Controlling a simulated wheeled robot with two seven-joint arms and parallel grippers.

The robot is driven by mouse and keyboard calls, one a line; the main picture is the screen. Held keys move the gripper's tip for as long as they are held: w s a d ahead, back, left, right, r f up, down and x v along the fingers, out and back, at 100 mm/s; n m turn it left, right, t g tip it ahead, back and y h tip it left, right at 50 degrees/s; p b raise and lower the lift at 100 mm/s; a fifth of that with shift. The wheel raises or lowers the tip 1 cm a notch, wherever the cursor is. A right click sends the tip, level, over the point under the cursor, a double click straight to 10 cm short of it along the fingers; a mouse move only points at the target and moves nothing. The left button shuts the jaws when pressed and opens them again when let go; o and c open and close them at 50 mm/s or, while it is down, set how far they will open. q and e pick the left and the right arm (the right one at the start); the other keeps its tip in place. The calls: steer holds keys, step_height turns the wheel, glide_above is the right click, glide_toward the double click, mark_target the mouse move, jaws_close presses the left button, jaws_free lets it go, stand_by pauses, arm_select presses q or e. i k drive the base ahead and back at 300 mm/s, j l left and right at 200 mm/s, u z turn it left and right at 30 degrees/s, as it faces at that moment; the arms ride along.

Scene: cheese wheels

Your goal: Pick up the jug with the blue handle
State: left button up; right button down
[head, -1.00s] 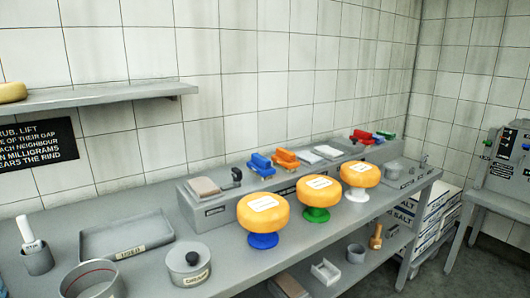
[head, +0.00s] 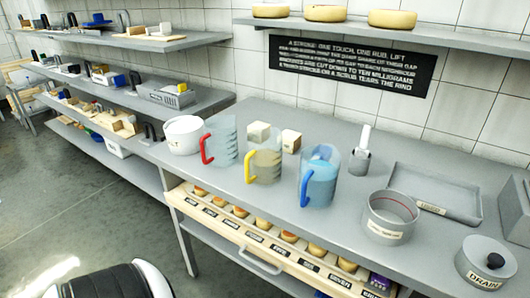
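The jug with the blue handle (head: 320,180) stands upright on the grey bench top in the head view. It is clear, with blue liquid inside and its handle facing front left. A jug with a yellow handle (head: 264,164) stands to its left, and a jug with a red handle (head: 222,142) stands further left. Neither of my grippers shows in the head view, so their state is hidden.
A holder with a white-handled tool (head: 361,155) and a shallow tray (head: 435,194) are behind. An open drawer (head: 270,240) juts out below the bench front.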

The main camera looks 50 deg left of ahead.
mark_target(316, 180)
steer(key=u, duration=1.15)
steer(key=k+l+z, duration=0.1)
steer(key=z, duration=2.05)
steer(key=u, duration=2.2)
steer(key=i+l+u, duration=0.15)
steer(key=l, duration=0.35)
steer(key=l+u, duration=0.15)
steer(key=l, duration=0.35)
